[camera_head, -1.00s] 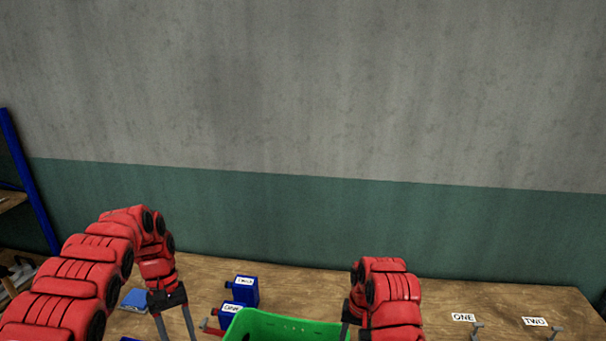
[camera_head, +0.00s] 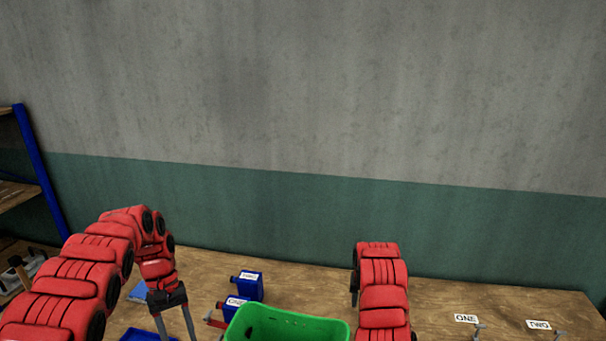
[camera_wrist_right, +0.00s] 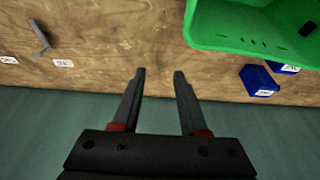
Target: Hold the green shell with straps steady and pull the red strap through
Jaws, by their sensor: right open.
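The green shell (camera_head: 290,322) is an open tub at the bottom middle of the head view, its lower part cut off by the frame edge. It also shows at the upper right of the right wrist view (camera_wrist_right: 228,32), with a small dark spot inside. I cannot make out straps for sure; a small red piece (camera_head: 214,322) shows left of the shell. My left gripper (camera_head: 175,332) points down left of the shell, fingers apart and empty. My right gripper (camera_wrist_right: 159,76) is open and empty, beside the shell and apart from it; the arm hides it in the head view.
Blue blocks labelled TWO (camera_head: 248,286) and ONE (camera_head: 236,306) stand behind the shell's left side. Labels ONE (camera_head: 466,318) and TWO (camera_head: 538,325) with grey levers lie at the right. A blue-framed shelf stands far left.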

